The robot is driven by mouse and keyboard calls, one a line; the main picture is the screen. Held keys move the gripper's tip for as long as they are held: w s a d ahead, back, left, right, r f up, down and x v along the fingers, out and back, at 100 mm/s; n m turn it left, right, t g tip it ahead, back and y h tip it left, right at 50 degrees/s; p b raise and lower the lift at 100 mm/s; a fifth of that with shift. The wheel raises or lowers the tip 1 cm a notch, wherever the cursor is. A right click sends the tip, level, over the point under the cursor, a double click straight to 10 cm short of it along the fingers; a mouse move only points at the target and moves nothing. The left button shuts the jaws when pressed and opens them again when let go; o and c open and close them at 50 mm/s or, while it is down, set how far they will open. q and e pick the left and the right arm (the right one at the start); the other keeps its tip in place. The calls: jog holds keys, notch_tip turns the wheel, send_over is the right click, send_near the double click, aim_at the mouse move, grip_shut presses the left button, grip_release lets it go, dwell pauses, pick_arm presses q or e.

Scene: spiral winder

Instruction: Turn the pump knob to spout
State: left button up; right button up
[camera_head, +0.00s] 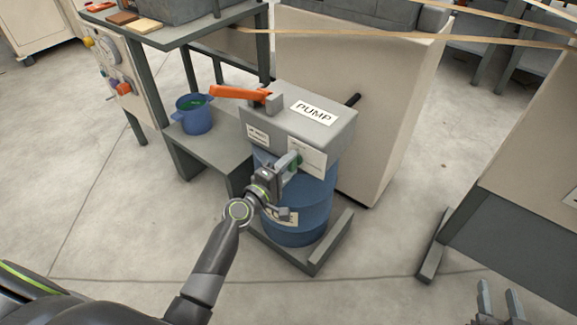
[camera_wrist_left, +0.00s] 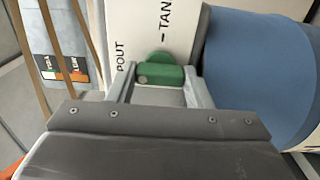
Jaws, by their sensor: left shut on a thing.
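The pump (camera_head: 300,115) is a grey box labelled PUMP on top of a blue drum (camera_head: 300,205). Its green knob (camera_head: 297,164) sits on the box's front face, largely covered by my left gripper (camera_head: 290,165) in the head view. In the left wrist view the green knob (camera_wrist_left: 160,74) lies between the two fingers of my left gripper (camera_wrist_left: 160,82), which is shut on it. The knob's bar lies across the picture. Partly hidden labels show "POUT" left of the knob and "-TAN" above it. My right gripper (camera_head: 500,305) is at the bottom right, empty, its fingers apart.
An orange lever (camera_head: 238,92) sticks out left from the pump's top, above a blue pot (camera_head: 194,114) with green contents on a low grey shelf (camera_head: 215,148). A beige cabinet (camera_head: 385,120) stands behind the drum.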

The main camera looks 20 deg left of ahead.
pick_arm(q)
jog(key=o, duration=1)
jog(key=shift+s+a, duration=0.25)
jog(key=shift+s, duration=0.25)
jog(key=shift+b+v, duration=0.75)
jog(key=shift+v, duration=7.45)
pick_arm(e)
notch_tip(320, 180, up, 9)
jog(key=n+t, duration=0.1)
jog(key=t, duration=0.5)
jog(key=shift+w+r+h, duration=0.2)
jog(key=shift+w+h, duration=0.1)
jog(key=shift+w, duration=0.05)
jog(key=shift+a, duration=0.1)
